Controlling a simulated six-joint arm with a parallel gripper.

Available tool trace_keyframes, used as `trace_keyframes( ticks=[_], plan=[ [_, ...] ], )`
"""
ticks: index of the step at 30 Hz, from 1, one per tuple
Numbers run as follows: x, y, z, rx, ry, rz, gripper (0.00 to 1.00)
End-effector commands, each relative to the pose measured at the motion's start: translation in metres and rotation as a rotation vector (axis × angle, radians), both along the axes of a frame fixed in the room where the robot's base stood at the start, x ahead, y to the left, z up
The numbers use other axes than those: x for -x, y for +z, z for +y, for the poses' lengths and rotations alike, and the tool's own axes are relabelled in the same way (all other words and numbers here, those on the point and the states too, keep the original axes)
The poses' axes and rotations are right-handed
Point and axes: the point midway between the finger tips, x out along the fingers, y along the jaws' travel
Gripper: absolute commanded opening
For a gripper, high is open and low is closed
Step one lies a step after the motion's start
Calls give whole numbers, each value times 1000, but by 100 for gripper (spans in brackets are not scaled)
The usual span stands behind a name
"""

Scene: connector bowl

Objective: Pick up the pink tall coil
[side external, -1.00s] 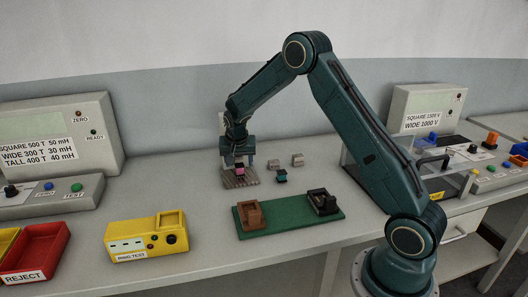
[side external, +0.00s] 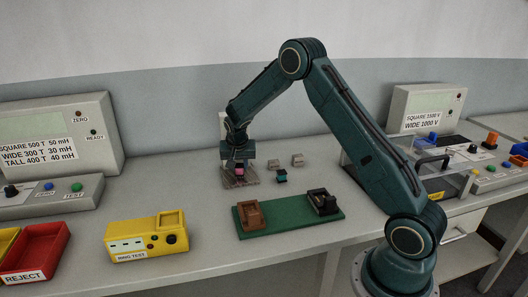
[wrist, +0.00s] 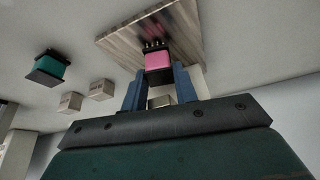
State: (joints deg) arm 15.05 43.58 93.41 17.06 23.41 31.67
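The pink coil (wrist: 158,61) is at a wooden board (wrist: 118,36), with black pins showing at its far end in the wrist view. In the side view the pink coil (side external: 239,172) is a small pink patch at the gripper, partly hidden. My gripper (wrist: 161,72) points down over the board, its two blue fingers apart, one on each side of the coil's near end. They look open, with little room to the coil; no firm hold is visible. In the side view my gripper (side external: 239,168) is low over the board.
A teal coil (wrist: 50,66) stands to one side with two small beige labelled blocks (wrist: 100,89) near it. A green tray (side external: 288,228) holding a brown and a black fixture lies in front. A yellow test box (side external: 147,237) and a red reject bin (side external: 35,250) are at left.

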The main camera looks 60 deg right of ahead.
Motion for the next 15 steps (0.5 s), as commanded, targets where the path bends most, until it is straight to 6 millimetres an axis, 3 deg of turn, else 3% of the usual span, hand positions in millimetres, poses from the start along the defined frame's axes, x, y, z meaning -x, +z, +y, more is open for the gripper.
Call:
trace_keyframes(
  ticks=[15],
  plan=[
    [0,5,0,0,0,0,6]
  ],
)
